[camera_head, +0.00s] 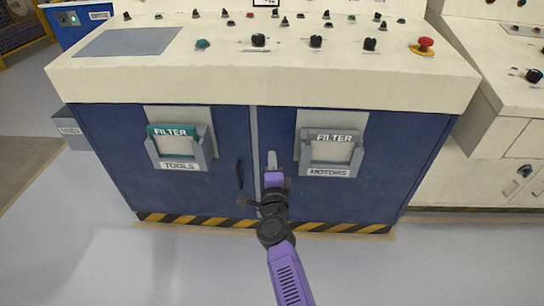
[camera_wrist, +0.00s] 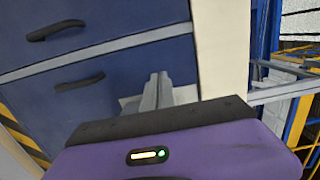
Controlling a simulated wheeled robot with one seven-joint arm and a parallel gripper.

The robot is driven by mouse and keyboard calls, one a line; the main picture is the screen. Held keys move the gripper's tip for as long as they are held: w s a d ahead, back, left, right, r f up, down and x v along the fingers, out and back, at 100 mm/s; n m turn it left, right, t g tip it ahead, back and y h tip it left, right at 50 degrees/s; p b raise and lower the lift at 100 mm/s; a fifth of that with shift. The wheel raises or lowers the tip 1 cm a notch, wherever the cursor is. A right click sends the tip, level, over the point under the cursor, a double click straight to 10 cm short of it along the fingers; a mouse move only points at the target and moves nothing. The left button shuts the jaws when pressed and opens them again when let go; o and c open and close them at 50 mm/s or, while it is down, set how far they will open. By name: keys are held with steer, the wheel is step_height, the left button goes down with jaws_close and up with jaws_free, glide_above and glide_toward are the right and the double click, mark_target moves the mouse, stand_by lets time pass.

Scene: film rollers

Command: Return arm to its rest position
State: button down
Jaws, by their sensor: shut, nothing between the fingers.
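My arm reaches up from the bottom of the head view in purple and black. My gripper (camera_head: 272,159) is in front of the blue cabinet (camera_head: 222,150), near its middle seam. Its grey fingers are together and empty. They also show together in the wrist view (camera_wrist: 158,88), in front of blue cabinet panels. A teal-topped filter (camera_head: 175,142) sits in the left holder, marked TOOLS. A grey-topped filter (camera_head: 333,146) sits in the right holder, marked MOTORS. My fingers are between the two holders. I cannot tell their exact distance from the cabinet.
The cream control console (camera_head: 270,75) overhangs the cabinet, with knobs and a red button (camera_head: 424,45). A dark door handle (camera_head: 240,174) is left of my gripper. A grey box (camera_head: 73,128) juts out at left. The floor (camera_head: 160,265) in front is clear.

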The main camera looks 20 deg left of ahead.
steer(key=s+d+r+n+t+y, duration=0.1)
steer(key=s+d+r+n, duration=0.25)
steer(key=r, duration=0.25)
steer(key=s+d+f+n+t+h, duration=0.15)
steer(key=s+d+n, duration=0.25)
steer(key=s+d, duration=0.7)
steer(key=s+d+f+n+g, duration=0.1)
steer(key=s+d+f+n, duration=0.3)
steer(key=s+d, duration=0.75)
steer(key=s+d+r+n+g+h, duration=0.1)
steer(key=s+d+h, duration=0.1)
steer(key=s+d, duration=0.5)
steer(key=s+d+r+n+g+h, duration=0.1)
steer(key=s+d+r+h, duration=0.1)
steer(key=s, duration=0.9)
steer(key=s+d+r+g+h, duration=0.1)
steer(key=s+d+g+h, duration=0.1)
steer(key=s+d, duration=0.5)
step_height(320, 180, up, 20)
steer(key=s+a+p, duration=0.2)
steer(key=p, duration=1.8)
steer(key=shift+f, duration=0.25)
steer(key=shift+t, duration=0.25)
